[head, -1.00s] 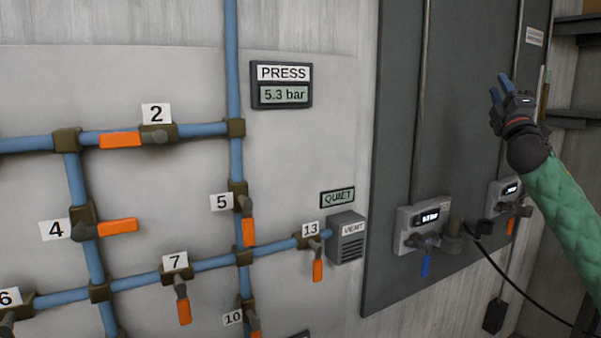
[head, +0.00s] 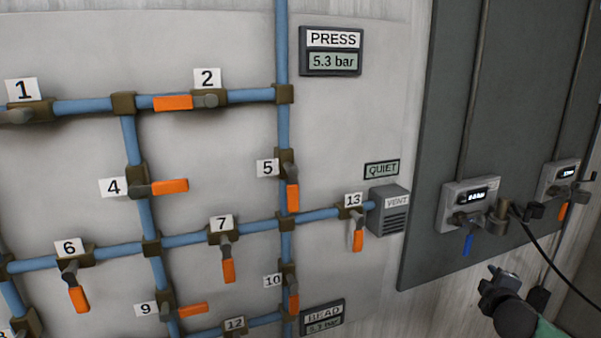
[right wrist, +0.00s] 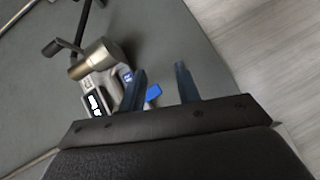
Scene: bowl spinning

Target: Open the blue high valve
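The blue valve handle (head: 468,244) hangs down below a grey gauge box (head: 458,190) on the dark panel in the head view. In the right wrist view the blue handle (right wrist: 153,92) shows between the fingers, beyond their tips or level with them; I cannot tell how close. My right gripper (head: 496,274) is below and to the right of this handle in the head view, its fingers barely visible there. In the right wrist view my right gripper (right wrist: 160,75) is open, with two dark blue fingers apart and nothing held. My left gripper is not in view.
A second gauge box (head: 558,178) with an orange handle (head: 563,211) is to the right. A metal fitting (head: 500,214) and a black cable (head: 545,255) sit beside the blue valve. Blue pipes with orange-handled valves cover the left board. The PRESS display (head: 331,61) reads 5.3 bar.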

